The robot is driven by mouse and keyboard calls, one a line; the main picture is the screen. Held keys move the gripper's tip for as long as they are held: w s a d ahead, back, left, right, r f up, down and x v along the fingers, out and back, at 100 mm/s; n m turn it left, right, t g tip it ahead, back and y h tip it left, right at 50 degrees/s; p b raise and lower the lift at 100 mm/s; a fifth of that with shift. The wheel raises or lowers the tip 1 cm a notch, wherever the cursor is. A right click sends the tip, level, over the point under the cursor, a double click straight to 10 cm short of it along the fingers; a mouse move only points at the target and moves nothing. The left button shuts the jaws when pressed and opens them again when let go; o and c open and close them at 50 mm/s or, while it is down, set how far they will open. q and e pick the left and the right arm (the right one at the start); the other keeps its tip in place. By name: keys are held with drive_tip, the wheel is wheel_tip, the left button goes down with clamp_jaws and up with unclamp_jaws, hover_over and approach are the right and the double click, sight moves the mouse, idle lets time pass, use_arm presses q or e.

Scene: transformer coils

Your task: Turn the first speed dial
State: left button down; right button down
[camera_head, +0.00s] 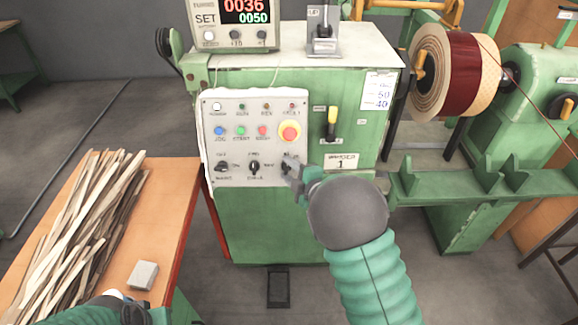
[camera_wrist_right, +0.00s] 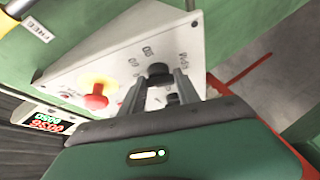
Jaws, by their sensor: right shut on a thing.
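The light grey control panel (camera_head: 240,120) is on the front of the green machine. Its bottom row has a left black knob (camera_head: 221,166), a middle black knob (camera_head: 253,167) and a right dial (camera_head: 286,166). My right gripper (camera_head: 291,168) is at the right dial and partly hides it. In the right wrist view, the fingers (camera_wrist_right: 160,82) are shut on a black dial (camera_wrist_right: 158,71), one on each side. Another black knob (camera_wrist_right: 172,99) shows just beyond it. My left gripper (camera_head: 133,311) is only partly seen at the bottom left; its fingers cannot be made out.
A red emergency button (camera_head: 289,132) on a yellow base sits just above the right dial. A yellow-handled lever (camera_head: 332,122) is to the right of the panel. A wooden table (camera_head: 178,185) with wood strips (camera_head: 75,225) and a grey block (camera_head: 142,275) stands at left.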

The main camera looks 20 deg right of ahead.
drive_tip(key=shift+s+f+n+g+p, duration=0.1)
drive_tip(key=shift+n+g+p, duration=0.3)
drive_tip(key=shift+n, duration=0.2)
drive_tip(key=shift+a+f, duration=0.1)
drive_tip(key=shift+f, duration=0.05)
drive_tip(key=c, duration=0.9)
unclamp_jaws()
drive_tip(key=shift+r, duration=0.25)
drive_tip(key=shift+s+d+r, duration=0.1)
drive_tip(key=shift+s+d, duration=0.1)
drive_tip(key=shift+s, duration=0.15)
drive_tip(key=v, duration=1.5)
drive_tip(key=shift+s+d+p, duration=0.1)
drive_tip(key=shift+s+p, duration=0.3)
